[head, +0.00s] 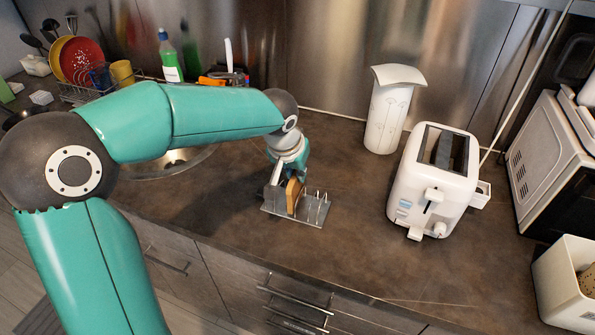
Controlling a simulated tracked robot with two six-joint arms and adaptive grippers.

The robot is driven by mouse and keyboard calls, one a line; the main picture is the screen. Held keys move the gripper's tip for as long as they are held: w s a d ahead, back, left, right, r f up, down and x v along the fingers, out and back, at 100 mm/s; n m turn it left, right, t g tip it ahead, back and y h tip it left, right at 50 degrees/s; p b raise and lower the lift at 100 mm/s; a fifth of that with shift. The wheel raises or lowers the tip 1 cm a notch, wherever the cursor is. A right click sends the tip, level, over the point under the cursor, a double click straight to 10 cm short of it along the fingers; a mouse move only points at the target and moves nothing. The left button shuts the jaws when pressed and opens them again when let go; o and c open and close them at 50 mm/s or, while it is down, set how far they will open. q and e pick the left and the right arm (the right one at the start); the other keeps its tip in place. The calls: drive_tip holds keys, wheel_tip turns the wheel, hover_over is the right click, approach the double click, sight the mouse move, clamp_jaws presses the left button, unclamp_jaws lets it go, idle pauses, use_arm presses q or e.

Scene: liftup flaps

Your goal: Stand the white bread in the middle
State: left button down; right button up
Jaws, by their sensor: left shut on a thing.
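A slice of bread (292,196) with a tan crust stands upright in a small grey metal rack (312,217) on the counter. It sits toward the left-middle of the rack, and the wire dividers to its right are empty. My left gripper (289,181) reaches down from above and is shut on the bread. The fingers and part of the slice are hard to make out at this size. I cannot tell whether the slice rests on the rack's base. My right gripper is not in view.
A white toaster (435,180) stands right of the rack, with a white canister (386,115) behind it. A white bin (563,290) is at the lower right. A dish rack with plates (80,60) and a green bottle (170,58) are at the back left. The counter in front of the toaster is clear.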

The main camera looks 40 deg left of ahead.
use_arm(q)
drive_tip(key=shift+f, duration=0.4)
drive_tip(key=c, duration=1.1)
unclamp_jaws()
drive_tip(key=shift+r, duration=0.1)
drive_tip(key=v, duration=1.1)
drive_tip(key=shift+s+r, duration=0.25)
drive_tip(key=shift+r, duration=0.1)
drive_tip(key=shift+d, duration=0.1)
